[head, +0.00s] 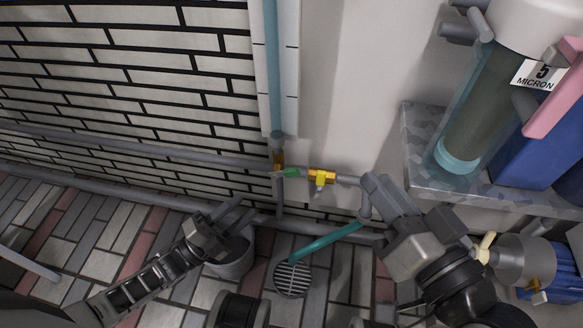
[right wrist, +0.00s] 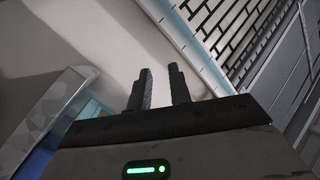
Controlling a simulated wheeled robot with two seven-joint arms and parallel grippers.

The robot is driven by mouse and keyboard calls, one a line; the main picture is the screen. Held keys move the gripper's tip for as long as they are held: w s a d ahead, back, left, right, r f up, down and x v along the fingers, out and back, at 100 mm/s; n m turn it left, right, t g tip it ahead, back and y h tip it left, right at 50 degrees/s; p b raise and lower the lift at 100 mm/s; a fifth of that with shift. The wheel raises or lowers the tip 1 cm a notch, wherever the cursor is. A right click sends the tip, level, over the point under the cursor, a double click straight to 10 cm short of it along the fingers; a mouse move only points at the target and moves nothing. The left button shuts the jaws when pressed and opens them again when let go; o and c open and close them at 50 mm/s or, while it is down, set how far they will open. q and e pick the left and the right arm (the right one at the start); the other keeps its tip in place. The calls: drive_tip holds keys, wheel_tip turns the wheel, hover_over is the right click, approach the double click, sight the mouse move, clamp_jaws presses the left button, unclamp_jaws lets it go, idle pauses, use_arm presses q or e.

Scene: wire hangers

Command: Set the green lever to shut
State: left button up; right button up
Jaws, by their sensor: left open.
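The small green lever (head: 289,173) shows in the head view at a brass valve (head: 278,158), below the blue vertical pipe (head: 271,70). It points sideways to the right, roughly across that pipe. My left gripper (head: 232,213) is open, below and left of the lever, apart from it and in front of a grey bucket. My right gripper (head: 378,195) is to the right of the lever and does not touch it. In the right wrist view its two dark fingers (right wrist: 160,88) stand apart with nothing between them. The green lever cannot be made out there.
A yellow-handled valve (head: 321,177) sits just right of the green lever. A teal hose (head: 325,241) runs to a floor drain (head: 292,279). The bucket (head: 232,262) stands on the tiles. A grey shelf (head: 424,160) with a filter housing (head: 474,110) is at the right.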

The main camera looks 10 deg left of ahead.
sight(284, 174)
use_arm(q)
drive_tip(key=b+x, duration=0.1)
drive_tip(key=x, duration=1.3)
drive_tip(key=shift+r, duration=0.1)
drive_tip(key=shift+w+d+r+b, duration=0.15)
drive_tip(key=shift+w+d+b, duration=0.1)
drive_tip(key=shift+b, duration=0.05)
use_arm(e)
drive_tip(key=r, duration=0.1)
drive_tip(key=w+n+t, duration=0.1)
drive_tip(key=r+t, duration=0.1)
drive_tip(key=shift+w+d+r+n+y, duration=0.3)
drive_tip(key=shift+r, duration=0.05)
use_arm(q)
drive_tip(key=shift+c, duration=0.3)
